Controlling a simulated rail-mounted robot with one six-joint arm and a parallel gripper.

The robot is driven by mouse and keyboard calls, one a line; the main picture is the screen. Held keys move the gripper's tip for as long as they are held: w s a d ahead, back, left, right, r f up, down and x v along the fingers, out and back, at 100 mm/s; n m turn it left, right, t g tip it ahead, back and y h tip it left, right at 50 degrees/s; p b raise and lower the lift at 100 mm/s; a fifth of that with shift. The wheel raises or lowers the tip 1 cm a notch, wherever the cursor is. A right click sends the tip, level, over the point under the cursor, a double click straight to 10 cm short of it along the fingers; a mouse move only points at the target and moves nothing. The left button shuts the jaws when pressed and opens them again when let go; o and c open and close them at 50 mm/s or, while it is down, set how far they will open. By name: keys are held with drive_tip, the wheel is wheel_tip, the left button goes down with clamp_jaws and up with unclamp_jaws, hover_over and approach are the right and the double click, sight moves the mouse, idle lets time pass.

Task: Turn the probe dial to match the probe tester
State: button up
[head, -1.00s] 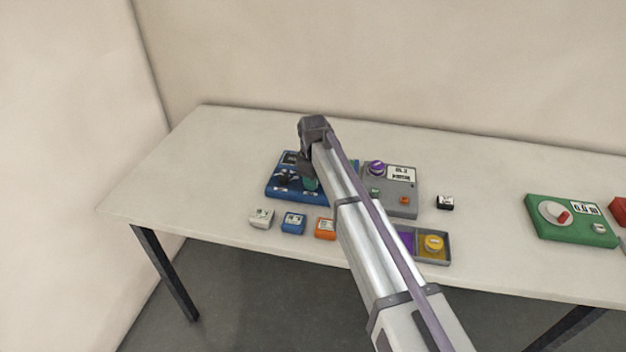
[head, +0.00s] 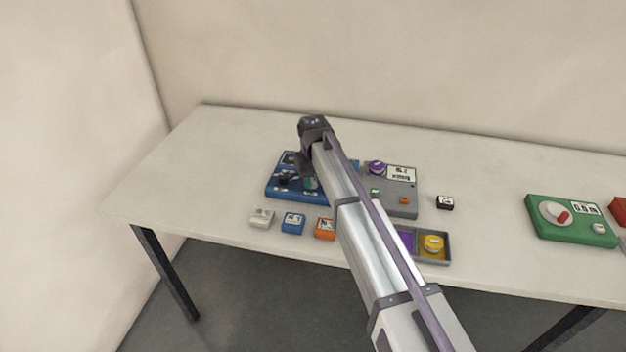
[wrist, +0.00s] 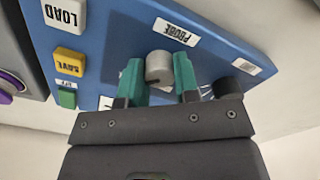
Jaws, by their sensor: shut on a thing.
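The blue panel (head: 272,190) lies on the table under the end of my arm. In the wrist view its face (wrist: 112,22) shows a label reading PROBE (wrist: 176,32), upside down. A grey round dial (wrist: 158,66) sits beside that label. My gripper (wrist: 159,82) has its two teal fingers on either side of this dial, shut on it. In the head view the gripper (head: 309,184) covers part of the panel, and the dial is hidden. I cannot tell which device is the probe tester.
A grey box (head: 402,208) with a purple knob (head: 376,168) stands right of the panel. Small white (head: 262,218), blue (head: 293,223) and orange (head: 325,229) blocks lie in front. A green device (head: 572,232) with a red pointer stands far right. The table's left end is clear.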

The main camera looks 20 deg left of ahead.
sight(313, 180)
drive_tip(key=shift+m, duration=0.3)
drive_tip(key=o, duration=0.9)
wheel_tip(313, 180, up, 11)
drive_tip(key=p, duration=1)
drive_tip(key=shift+f+p, duration=0.1)
drive_tip(key=shift+p, duration=0.3)
